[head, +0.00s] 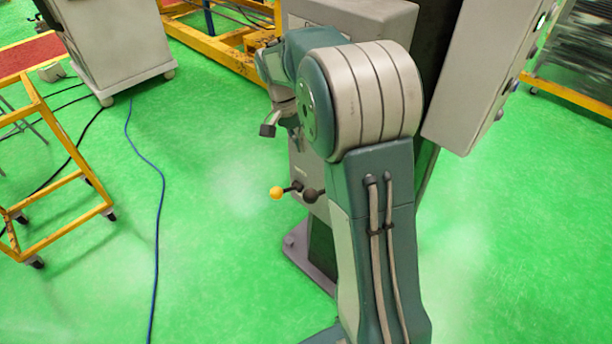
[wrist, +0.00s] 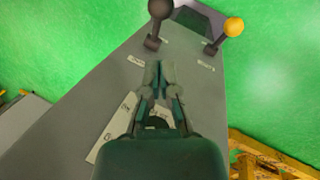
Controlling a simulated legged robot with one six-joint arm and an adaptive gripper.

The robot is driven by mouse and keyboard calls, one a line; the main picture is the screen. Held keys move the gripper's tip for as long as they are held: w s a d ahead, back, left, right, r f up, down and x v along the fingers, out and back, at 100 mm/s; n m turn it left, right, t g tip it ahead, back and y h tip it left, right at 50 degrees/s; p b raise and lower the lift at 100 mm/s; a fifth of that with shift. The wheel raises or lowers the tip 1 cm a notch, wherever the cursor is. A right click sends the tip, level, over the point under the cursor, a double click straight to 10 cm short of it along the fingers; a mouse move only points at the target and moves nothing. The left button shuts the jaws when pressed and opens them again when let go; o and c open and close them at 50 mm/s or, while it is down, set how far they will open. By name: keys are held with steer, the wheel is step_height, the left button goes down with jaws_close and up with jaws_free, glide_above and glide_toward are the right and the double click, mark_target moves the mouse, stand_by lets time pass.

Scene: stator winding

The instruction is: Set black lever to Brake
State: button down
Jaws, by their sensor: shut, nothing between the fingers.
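The black lever is a dark ball knob (head: 311,195) on a short stem at the front of the grey machine (head: 297,160). In the wrist view its knob (wrist: 160,9) is at the top, left of centre, with its stem running down to the panel. My gripper (wrist: 160,66) is shut and empty, over the panel and below the black lever in the wrist view, apart from it. In the head view my gripper (head: 268,130) is above and left of the levers. The panel labels are too small to read surely, so I cannot tell the lever's setting.
A yellow-knobbed lever (head: 277,193) stands close beside the black one; it also shows in the wrist view (wrist: 233,27). A yellow frame cart (head: 60,185) and a blue cable (head: 160,210) are on the left. Green floor between is clear.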

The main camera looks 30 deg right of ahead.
steer(key=x, duration=1.1)
steer(key=shift+w+d, duration=0.25)
steer(key=shift+w, duration=0.1)
steer(key=shift+a, duration=0.2)
steer(key=shift+s+a+f+m+h, duration=0.1)
steer(key=shift+a+f+m+h, duration=0.1)
steer(key=shift+f+m+h, duration=0.1)
step_height(320, 180, down, 9)
steer(key=a+m+t+h, duration=0.1)
steer(key=a+h, duration=0.2)
steer(key=h, duration=0.4)
steer(key=shift+s+r+t, duration=0.2)
steer(key=shift+s+t, duration=0.2)
steer(key=shift+s, duration=0.1)
steer(key=shift+f, duration=0.1)
stand_by(0.5)
